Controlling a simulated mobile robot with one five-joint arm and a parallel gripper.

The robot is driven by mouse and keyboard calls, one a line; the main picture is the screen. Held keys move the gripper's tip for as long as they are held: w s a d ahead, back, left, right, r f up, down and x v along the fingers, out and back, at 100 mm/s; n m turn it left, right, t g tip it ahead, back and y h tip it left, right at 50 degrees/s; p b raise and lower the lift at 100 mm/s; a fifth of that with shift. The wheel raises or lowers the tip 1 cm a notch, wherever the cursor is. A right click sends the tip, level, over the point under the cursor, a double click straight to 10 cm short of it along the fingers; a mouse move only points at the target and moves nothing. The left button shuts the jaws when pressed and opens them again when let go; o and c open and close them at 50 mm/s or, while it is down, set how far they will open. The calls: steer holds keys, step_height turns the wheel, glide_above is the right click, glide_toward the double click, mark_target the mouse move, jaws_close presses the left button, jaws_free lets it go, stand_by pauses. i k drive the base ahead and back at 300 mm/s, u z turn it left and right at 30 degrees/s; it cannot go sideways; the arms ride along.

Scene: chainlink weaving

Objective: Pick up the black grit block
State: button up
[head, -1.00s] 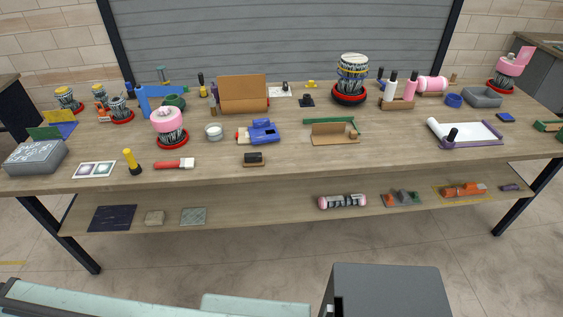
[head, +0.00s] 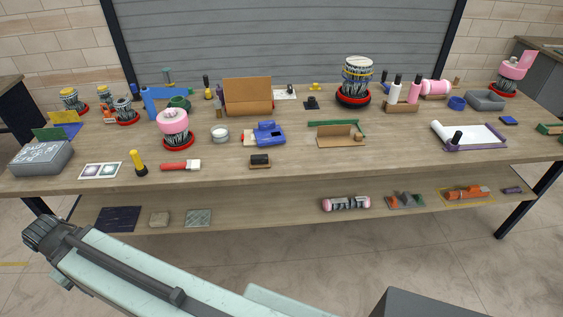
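A small block with a black top and a brown lower part, which looks like the black grit block (head: 260,160), lies on the tabletop near its front edge, left of centre in the head view. It stands clear, with bare wood around it. My pale green arm crosses the bottom left of the view, in front of the bench and apart from the block. No gripper fingers show, so my gripper is not in view.
A red-handled brush (head: 180,166) and a yellow-black torch (head: 138,163) lie left of the block. A blue tool (head: 266,134) is behind it, and a cardboard piece (head: 340,137) is behind right. The lower shelf (head: 270,212) holds several items.

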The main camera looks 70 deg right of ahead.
mark_target(256, 161)
steer(key=z, duration=0.5)
steer(key=i, duration=1)
steer(key=u, duration=0.1)
